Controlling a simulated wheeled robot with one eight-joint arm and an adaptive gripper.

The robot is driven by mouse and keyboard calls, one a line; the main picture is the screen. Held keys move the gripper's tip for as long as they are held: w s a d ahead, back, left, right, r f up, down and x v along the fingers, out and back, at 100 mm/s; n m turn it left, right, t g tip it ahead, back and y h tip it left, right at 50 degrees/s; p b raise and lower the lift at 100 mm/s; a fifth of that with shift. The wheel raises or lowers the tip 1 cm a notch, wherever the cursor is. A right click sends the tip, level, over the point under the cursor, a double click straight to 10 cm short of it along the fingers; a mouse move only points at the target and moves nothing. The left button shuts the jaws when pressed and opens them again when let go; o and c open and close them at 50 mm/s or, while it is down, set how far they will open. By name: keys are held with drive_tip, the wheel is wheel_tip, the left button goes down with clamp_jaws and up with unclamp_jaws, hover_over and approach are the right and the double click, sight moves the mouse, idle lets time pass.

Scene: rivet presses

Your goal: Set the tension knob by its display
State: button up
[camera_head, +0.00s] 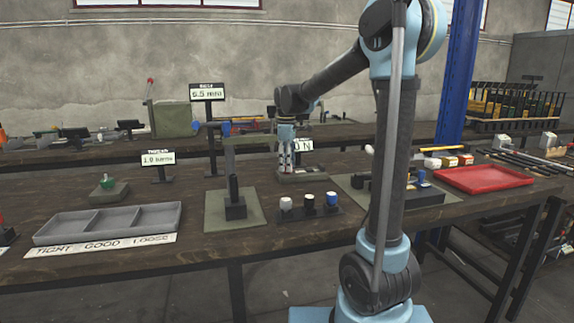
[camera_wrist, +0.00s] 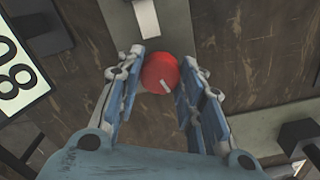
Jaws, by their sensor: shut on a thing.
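A red round knob (camera_wrist: 160,72) with a white pointer line sits between the fingers of my gripper (camera_wrist: 163,82) in the wrist view. The pointer is toward the lower right of the picture. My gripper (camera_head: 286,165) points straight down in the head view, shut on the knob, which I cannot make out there. A white display (camera_head: 303,145) behind the gripper shows "0 N", its left part hidden. In the wrist view the display (camera_wrist: 18,78) is cut off at the left edge, with an 8 and a 0 showing rotated.
A press stand (camera_head: 235,208) and a block with white, black and blue knobs (camera_head: 310,214) stand in front. A grey three-part tray (camera_head: 110,223) labelled tight, good, loose lies left. A red tray (camera_head: 483,180) lies right. Other displays stand at the back and left.

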drive_tip(key=shift+w+m, duration=0.1)
drive_tip(key=shift+m, duration=0.2)
drive_tip(key=m, duration=1.1)
drive_tip(key=shift+m, duration=0.3)
drive_tip(key=shift+r, duration=0.1)
drive_tip(key=shift+w, duration=0.1)
drive_tip(key=o, duration=1.1)
wheel_tip(320, 180, up, 12)
drive_tip(key=shift+f, duration=0.1)
